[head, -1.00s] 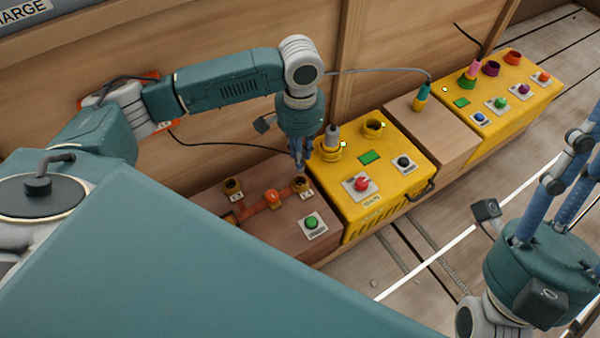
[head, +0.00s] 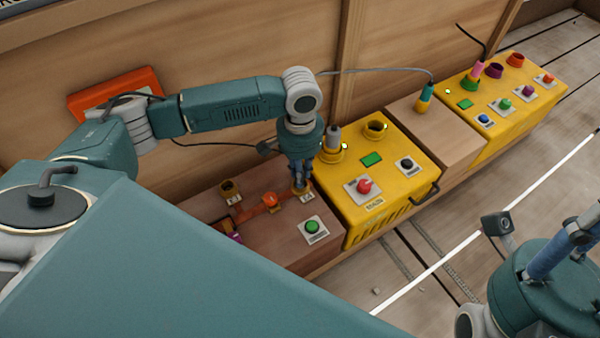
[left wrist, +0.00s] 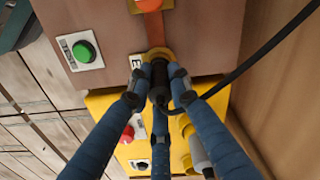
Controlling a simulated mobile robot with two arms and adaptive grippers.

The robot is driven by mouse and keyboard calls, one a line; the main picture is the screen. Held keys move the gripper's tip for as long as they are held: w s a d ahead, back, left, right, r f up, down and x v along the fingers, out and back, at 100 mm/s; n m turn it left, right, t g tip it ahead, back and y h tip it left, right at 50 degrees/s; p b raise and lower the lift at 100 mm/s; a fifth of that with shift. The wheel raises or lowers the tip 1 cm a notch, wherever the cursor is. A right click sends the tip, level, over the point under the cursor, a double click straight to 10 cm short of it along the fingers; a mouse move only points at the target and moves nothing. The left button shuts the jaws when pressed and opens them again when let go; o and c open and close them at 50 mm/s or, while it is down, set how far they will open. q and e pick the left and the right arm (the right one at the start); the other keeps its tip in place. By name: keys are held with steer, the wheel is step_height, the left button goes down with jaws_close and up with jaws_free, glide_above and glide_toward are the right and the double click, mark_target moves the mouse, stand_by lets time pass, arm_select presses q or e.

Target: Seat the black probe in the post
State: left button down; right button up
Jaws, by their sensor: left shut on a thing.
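My left gripper (head: 300,182) is shut on the black probe (left wrist: 159,82), with its black cable trailing to the upper right in the left wrist view. The gripper points down over the right brass post (head: 300,190) on the brown box. In the left wrist view the probe's far end meets that post's brass ring (left wrist: 157,54); I cannot tell how deep it sits. In the head view my fingers hide most of the probe. A second brass post (head: 229,187) stands empty-looking at the box's left. My right gripper (head: 560,245) is partly cut off at the right edge.
A second yellow box (head: 540,90) is farther right.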

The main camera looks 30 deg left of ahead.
arm_select(q)
steer(key=c, duration=2)
jaws_free()
steer(key=shift+f, duration=0.1)
steer(key=o, duration=0.4)
